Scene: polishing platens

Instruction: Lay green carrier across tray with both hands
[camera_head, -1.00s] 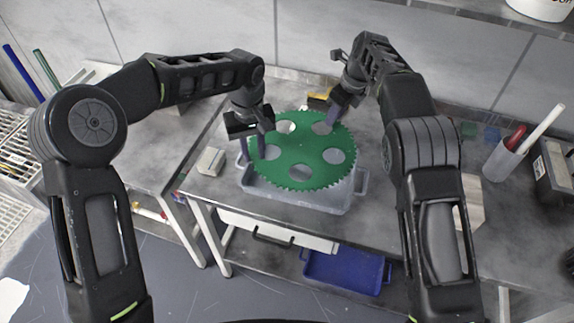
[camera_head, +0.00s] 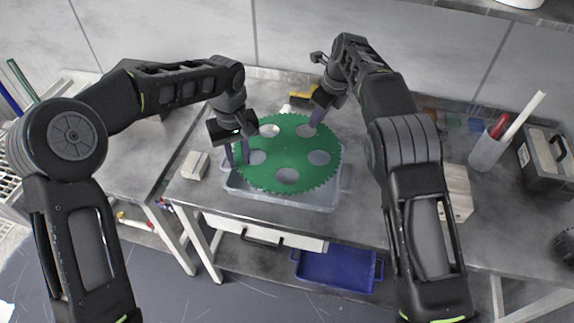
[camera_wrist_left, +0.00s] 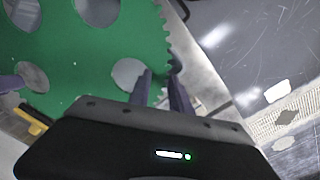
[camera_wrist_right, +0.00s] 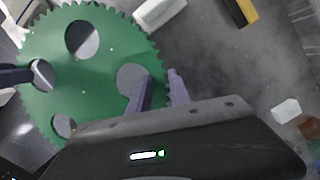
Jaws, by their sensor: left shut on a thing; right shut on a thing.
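The green carrier (camera_head: 287,150) is a toothed disc with several round holes. It lies over the pale grey tray (camera_head: 300,199) on the metal table; whether it touches the tray rim cannot be told. My left gripper (camera_head: 238,155) is shut on the carrier's left edge; its fingers show in the left wrist view (camera_wrist_left: 160,92) at the rim beside a hole. My right gripper (camera_head: 317,112) is shut on the carrier's far right edge, also seen in the right wrist view (camera_wrist_right: 158,90). Much of the tray's inside is hidden beneath the carrier.
A small pale block (camera_head: 195,165) sits left of the tray. A yellow and black item (camera_head: 301,98) lies behind it. A cup with a red-handled tool (camera_head: 487,150) and a dark box (camera_head: 547,160) stand at right. A blue bin (camera_head: 338,270) is on the lower shelf.

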